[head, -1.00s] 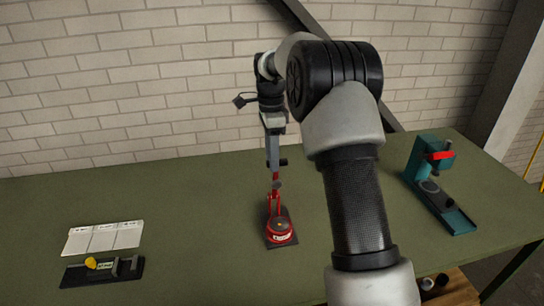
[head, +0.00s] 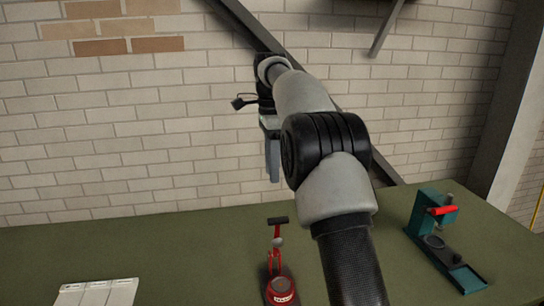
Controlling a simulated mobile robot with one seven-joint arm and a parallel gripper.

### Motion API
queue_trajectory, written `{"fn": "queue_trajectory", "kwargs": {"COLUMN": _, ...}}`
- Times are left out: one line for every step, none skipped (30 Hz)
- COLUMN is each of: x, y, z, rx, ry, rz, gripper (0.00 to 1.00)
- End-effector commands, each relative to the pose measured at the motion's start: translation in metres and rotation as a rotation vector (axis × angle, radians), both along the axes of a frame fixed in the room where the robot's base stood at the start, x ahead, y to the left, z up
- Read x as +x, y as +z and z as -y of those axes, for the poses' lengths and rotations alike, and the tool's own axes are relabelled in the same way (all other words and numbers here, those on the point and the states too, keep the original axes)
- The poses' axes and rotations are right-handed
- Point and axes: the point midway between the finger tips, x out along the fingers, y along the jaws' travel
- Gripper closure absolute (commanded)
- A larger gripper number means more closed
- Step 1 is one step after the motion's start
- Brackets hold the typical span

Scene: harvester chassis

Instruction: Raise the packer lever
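A red device (head: 282,290) with a round base and a small label stands on the green bench. A red lever (head: 277,240) rises from its rear, close to upright, topped by a black T-shaped handle (head: 278,220). My gripper (head: 273,178) hangs in front of the brick wall, fingers down, above the handle and apart from it in the picture. I see its fingers edge-on, so their opening is hidden. No object shows in them. I cannot tell from labels which device is the packer.
The bench between the cards and the red device is clear.

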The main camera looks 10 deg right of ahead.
Motion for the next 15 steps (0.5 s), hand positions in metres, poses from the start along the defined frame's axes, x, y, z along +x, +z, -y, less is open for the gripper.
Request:
{"fn": "queue_trajectory", "kwargs": {"x": 0.002, "y": 0.008, "z": 0.0, "rx": 0.0, "ry": 0.0, "rz": 0.002, "gripper": 0.64}}
{"fn": "queue_trajectory", "kwargs": {"x": 0.002, "y": 0.011, "z": 0.0, "rx": 0.0, "ry": 0.0, "rz": 0.001, "gripper": 0.64}}
{"fn": "queue_trajectory", "kwargs": {"x": 0.003, "y": 0.015, "z": 0.0, "rx": 0.0, "ry": 0.0, "rz": 0.001, "gripper": 0.64}}
{"fn": "queue_trajectory", "kwargs": {"x": 0.003, "y": 0.018, "z": 0.0, "rx": 0.0, "ry": 0.0, "rz": 0.0, "gripper": 0.64}}
{"fn": "queue_trajectory", "kwargs": {"x": 0.003, "y": 0.02, "z": 0.0, "rx": 0.0, "ry": 0.0, "rz": 0.001, "gripper": 0.64}}
{"fn": "queue_trajectory", "kwargs": {"x": 0.003, "y": 0.024, "z": 0.0, "rx": 0.001, "ry": 0.0, "rz": -0.001, "gripper": 0.64}}
{"fn": "queue_trajectory", "kwargs": {"x": 0.003, "y": 0.026, "z": 0.0, "rx": 0.001, "ry": 0.0, "rz": 0.001, "gripper": 0.64}}
{"fn": "queue_trajectory", "kwargs": {"x": 0.003, "y": 0.027, "z": 0.0, "rx": 0.001, "ry": 0.0, "rz": 0.0, "gripper": 0.64}}
{"fn": "queue_trajectory", "kwargs": {"x": 0.002, "y": 0.029, "z": 0.0, "rx": 0.001, "ry": 0.0, "rz": -0.001, "gripper": 0.64}}
{"fn": "queue_trajectory", "kwargs": {"x": 0.002, "y": 0.03, "z": 0.0, "rx": 0.001, "ry": 0.0, "rz": -0.001, "gripper": 0.64}}
{"fn": "queue_trajectory", "kwargs": {"x": 0.002, "y": 0.03, "z": 0.0, "rx": 0.001, "ry": 0.0, "rz": -0.002, "gripper": 0.64}}
{"fn": "queue_trajectory", "kwargs": {"x": 0.002, "y": 0.031, "z": 0.0, "rx": 0.001, "ry": 0.0, "rz": -0.002, "gripper": 0.64}}
{"fn": "queue_trajectory", "kwargs": {"x": 0.002, "y": 0.031, "z": 0.0, "rx": 0.001, "ry": 0.0, "rz": -0.002, "gripper": 0.64}}
{"fn": "queue_trajectory", "kwargs": {"x": 0.002, "y": 0.032, "z": 0.0, "rx": 0.001, "ry": 0.0, "rz": -0.002, "gripper": 0.64}}
{"fn": "queue_trajectory", "kwargs": {"x": 0.002, "y": 0.032, "z": 0.0, "rx": 0.001, "ry": 0.0, "rz": -0.002, "gripper": 0.64}}
